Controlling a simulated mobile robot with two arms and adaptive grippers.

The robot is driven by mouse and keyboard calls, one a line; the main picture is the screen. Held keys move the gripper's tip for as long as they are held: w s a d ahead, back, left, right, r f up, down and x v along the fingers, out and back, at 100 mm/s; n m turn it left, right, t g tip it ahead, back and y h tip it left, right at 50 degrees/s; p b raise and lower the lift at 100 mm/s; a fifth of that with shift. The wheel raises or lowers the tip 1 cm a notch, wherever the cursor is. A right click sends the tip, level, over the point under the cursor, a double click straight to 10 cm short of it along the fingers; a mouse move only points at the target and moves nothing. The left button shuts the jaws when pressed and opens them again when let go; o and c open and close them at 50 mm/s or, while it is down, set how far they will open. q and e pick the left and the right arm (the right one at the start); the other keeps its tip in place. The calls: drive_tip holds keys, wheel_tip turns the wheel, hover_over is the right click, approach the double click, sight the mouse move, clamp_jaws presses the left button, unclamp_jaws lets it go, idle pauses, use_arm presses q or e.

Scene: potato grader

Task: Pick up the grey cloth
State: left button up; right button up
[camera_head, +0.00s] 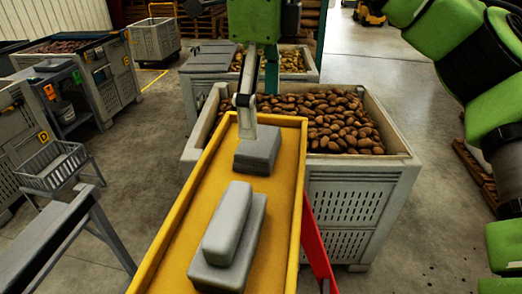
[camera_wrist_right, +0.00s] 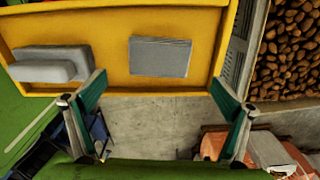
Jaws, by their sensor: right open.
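A grey block-like folded cloth (camera_head: 258,152) lies on the yellow tray (camera_head: 172,240), toward its far end; it also shows in the right wrist view (camera_wrist_right: 160,57), flat and rectangular with thin layer lines. My right gripper (camera_head: 247,118) is open with nothing between its fingers. In the head view it hangs over the tray's far end, its fingertips overlapping the cloth's top edge. In the right wrist view the fingers (camera_wrist_right: 158,93) lie below the cloth in the picture, apart from it. My left gripper is not in view.
Two stacked grey pieces (camera_head: 228,238) lie nearer on the same tray. A grey bin of potatoes (camera_head: 350,200) stands beyond and to the right. The tray has a raised yellow rim. A wire basket (camera_head: 52,170) and a grey rail stand at left.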

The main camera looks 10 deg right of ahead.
sight(261, 139)
wheel_tip(261, 139, down, 3)
drive_tip(key=shift+w+a+r, duration=0.1)
drive_tip(key=shift+r, duration=0.1)
wheel_tip(261, 139, down, 4)
drive_tip(key=shift+r+p, duration=0.1)
drive_tip(key=shift+p, duration=0.9)
drive_tip(key=shift+f, duration=0.35)
drive_tip(key=c, duration=1.2)
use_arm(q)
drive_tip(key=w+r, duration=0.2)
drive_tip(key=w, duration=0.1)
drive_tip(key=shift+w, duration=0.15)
